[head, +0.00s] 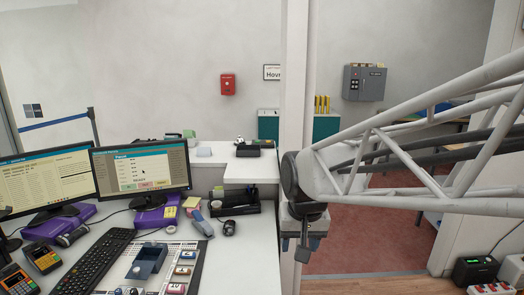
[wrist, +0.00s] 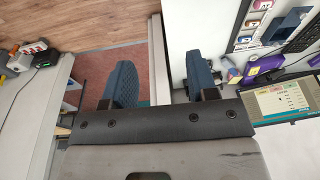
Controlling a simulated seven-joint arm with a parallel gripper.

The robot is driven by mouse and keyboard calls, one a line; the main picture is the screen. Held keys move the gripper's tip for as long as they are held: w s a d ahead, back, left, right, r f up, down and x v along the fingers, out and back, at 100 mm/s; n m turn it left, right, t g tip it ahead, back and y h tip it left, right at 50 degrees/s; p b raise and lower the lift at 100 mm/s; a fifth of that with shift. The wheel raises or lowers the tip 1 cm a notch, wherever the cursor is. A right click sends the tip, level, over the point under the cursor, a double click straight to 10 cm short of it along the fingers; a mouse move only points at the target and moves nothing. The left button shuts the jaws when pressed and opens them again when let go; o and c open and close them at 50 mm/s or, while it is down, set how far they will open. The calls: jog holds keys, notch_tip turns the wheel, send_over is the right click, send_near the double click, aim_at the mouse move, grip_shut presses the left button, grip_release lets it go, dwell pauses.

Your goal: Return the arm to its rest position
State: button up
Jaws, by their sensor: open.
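My gripper (head: 304,247) hangs at the end of the white lattice arm, just right of the counter's right edge in the head view. In the wrist view my gripper (wrist: 160,85) shows two blue fingers standing wide apart with nothing between them. It is open and empty. Below it in the head view is the reddish floor, not the counter top. The white counter (head: 255,260) lies to its left.
A pen tray (head: 236,203) stands near the counter's right side. Two monitors (head: 140,170), a keyboard (head: 95,265) and a blue box (head: 147,262) are further left. A white post (head: 294,90) rises behind my gripper. A side surface at right holds a dark device (head: 475,270).

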jog(key=s+d, duration=0.5)
jog(key=s, duration=0.3)
jog(key=s+d+f, duration=0.1)
jog(key=s+d, duration=0.4)
jog(key=s, duration=0.3)
jog(key=shift+s+d+m+t+h, duration=0.2)
jog(key=shift+s+m+t+h, duration=0.05)
jog(key=shift+m+t+h, duration=0.05)
